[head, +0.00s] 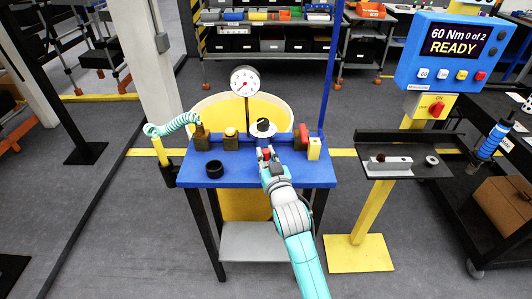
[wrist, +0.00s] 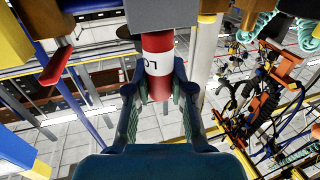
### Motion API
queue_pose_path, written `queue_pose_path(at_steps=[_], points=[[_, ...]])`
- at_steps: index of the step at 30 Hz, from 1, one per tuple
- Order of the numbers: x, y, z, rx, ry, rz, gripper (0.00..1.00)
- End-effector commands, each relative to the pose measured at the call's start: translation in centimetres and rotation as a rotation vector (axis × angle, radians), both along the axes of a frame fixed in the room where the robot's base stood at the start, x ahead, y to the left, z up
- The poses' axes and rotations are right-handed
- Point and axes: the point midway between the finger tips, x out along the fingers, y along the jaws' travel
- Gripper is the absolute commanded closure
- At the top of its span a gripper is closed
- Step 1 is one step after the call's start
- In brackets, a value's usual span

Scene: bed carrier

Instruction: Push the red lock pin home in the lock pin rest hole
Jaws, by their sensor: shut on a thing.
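The red lock pin (wrist: 157,84), with a white lettered band, stands between the two fingers of my gripper (wrist: 158,100) in the wrist view. The gripper is shut on it. In the head view, my gripper (head: 266,158) is over the front middle of the blue bench (head: 240,178), with a bit of red between its fingers. A dark block with a red top (head: 301,137) and a yellow block (head: 314,148) stand just right of it. I cannot make out the rest hole in either view.
A round part with a black centre (head: 263,127) stands behind my gripper. A dial gauge (head: 245,82) rises at the back. A black ring (head: 214,168) lies left on the bench. A side stand (head: 405,172) and a READY display (head: 455,52) are to the right.

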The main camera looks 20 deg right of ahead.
Motion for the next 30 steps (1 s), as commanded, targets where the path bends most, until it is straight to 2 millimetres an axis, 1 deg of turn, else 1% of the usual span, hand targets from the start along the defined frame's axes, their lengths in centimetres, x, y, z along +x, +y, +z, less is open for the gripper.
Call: queue_pose_path(at_steps=[3,4,5,6,7,16,20,23,30], points=[[0.0,0.0,-0.3,0.0,0.0,0.0,1.0],[0.0,0.0,-0.2,0.0,-0.001,0.0,0.71],[0.0,0.0,-0.2,0.0,-0.001,0.0,0.63],[0.0,0.0,-0.2,0.0,-0.001,0.0,0.53],[0.0,0.0,-0.2,0.0,-0.001,0.0,0.49],[-0.1,0.0,-0.2,0.0,0.0,0.0,0.49],[-0.9,0.1,-0.2,0.0,0.0,0.0,0.49],[-2.2,0.1,-0.3,-0.001,0.001,0.0,0.49],[-6.8,0.4,-0.3,-0.001,0.001,0.001,0.49]])
